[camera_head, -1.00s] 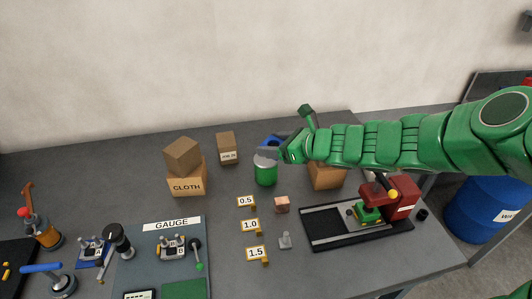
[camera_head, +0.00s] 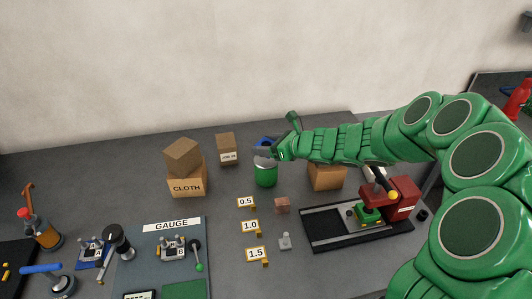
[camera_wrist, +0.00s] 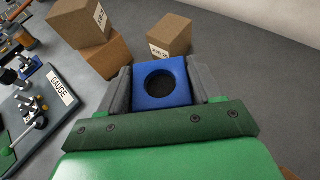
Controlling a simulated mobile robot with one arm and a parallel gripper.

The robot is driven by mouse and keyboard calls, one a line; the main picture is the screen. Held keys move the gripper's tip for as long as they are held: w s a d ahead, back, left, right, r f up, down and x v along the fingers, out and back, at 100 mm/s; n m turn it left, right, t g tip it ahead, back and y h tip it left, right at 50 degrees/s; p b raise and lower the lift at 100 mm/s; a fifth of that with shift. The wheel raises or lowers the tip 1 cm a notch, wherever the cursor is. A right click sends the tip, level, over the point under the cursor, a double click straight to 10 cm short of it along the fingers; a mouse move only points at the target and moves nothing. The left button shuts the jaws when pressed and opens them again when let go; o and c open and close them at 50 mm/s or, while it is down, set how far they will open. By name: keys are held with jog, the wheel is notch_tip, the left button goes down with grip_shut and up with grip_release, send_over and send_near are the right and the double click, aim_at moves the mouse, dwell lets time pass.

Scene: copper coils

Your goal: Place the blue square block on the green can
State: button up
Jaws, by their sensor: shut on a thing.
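The blue square block (camera_wrist: 182,101) has a dark round hole and sits between the grey fingers of my gripper (camera_wrist: 160,88) in the wrist view. My gripper (camera_head: 264,150) is shut on it. In the head view the block (camera_head: 265,141) shows as a small blue patch, partly covered by the fingers. The green can (camera_head: 266,177) stands upright on the table. My gripper is just behind and above its top in the picture. The gap between block and can cannot be told. The can is hidden in the wrist view.
A cardboard box marked CLOTH (camera_head: 187,187) with another box on it stands left of the can. A smaller box (camera_head: 227,150) is behind. Number tags, a copper cube (camera_head: 282,205) and a red machine on a black tray (camera_head: 320,236) are in front and right.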

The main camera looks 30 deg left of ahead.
jog(key=shift+w+a+f, duration=0.3)
jog(key=shift+w+f, duration=0.05)
jog(key=shift+f, duration=1.6)
jog(key=shift+f, duration=0.1)
jog(key=o, duration=1.2)
jog(key=shift+d+r, duration=0.2)
jog(key=shift+d, duration=0.1)
jog(key=shift+v, duration=3.45)
